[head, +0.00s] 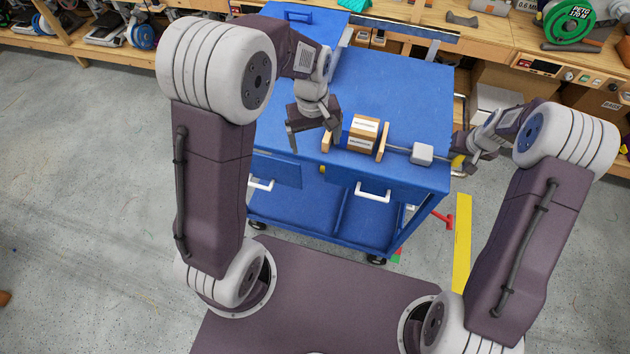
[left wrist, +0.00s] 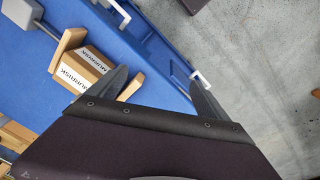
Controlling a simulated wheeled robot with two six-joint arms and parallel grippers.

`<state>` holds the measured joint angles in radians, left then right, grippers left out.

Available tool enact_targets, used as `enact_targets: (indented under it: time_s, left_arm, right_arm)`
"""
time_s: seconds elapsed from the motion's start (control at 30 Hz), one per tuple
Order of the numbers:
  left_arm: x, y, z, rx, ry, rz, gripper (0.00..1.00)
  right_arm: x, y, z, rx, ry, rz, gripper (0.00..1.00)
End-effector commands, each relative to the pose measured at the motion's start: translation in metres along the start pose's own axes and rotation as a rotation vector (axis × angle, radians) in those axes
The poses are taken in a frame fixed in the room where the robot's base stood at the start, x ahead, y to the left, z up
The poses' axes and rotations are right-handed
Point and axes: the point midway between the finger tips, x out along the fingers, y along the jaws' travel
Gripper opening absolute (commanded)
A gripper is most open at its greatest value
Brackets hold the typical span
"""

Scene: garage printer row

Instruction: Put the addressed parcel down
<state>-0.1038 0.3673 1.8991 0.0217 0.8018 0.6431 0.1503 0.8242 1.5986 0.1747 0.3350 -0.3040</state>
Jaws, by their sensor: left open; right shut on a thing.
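The parcel (head: 362,137) is a small brown cardboard box with white printed labels, over the blue cart top between two upright wooden plates. It also shows in the left wrist view (left wrist: 84,68). I cannot tell whether its underside touches the cart. The right wooden plate (head: 383,142) joins a thin rod with a grey block (head: 422,155). My right gripper (head: 461,160) is shut at the rod's right end, its grip partly hidden. My left gripper (head: 312,137) is open and empty, just left of the left wooden plate (head: 326,142); it also shows in the left wrist view (left wrist: 160,82).
The blue cart (head: 410,90) has bare top around the parcel, mostly behind it. Drawers with white handles (head: 373,193) face me. A wooden workbench (head: 505,45) with tools and a green spool (head: 572,22) stands behind. A yellow floor stripe (head: 462,245) lies right of the cart.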

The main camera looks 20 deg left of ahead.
Motion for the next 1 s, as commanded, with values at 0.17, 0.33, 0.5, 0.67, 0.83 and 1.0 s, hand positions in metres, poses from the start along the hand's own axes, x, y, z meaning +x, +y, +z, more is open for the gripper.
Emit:
enact_targets:
  time_s: [0.17,0.33,0.5,0.67,0.83,1.0]
  left_arm:
    - [0.008,-0.062,0.057,0.308,0.02,0.006,0.89]
    - [0.015,-0.093,0.091,0.483,0.033,0.005,0.89]
    - [0.018,-0.102,0.101,0.533,0.035,0.004,0.89]
    - [0.018,-0.102,0.101,0.533,0.034,0.004,0.89]
    - [0.018,-0.101,0.101,0.532,0.034,0.003,0.89]
    - [0.018,-0.101,0.101,0.531,0.033,0.003,0.89]
  right_arm:
    - [0.0,0.0,0.0,0.0,-0.001,0.0,0.0]
    - [0.0,0.0,0.0,0.0,-0.001,0.0,0.0]
    - [0.0,0.0,0.001,0.0,-0.001,0.0,0.0]
    - [0.0,0.0,0.001,0.0,-0.001,0.0,0.0]
    - [0.0,0.0,0.001,0.0,-0.001,0.0,0.0]
    - [0.0,-0.01,0.001,-0.003,-0.001,0.0,0.0]
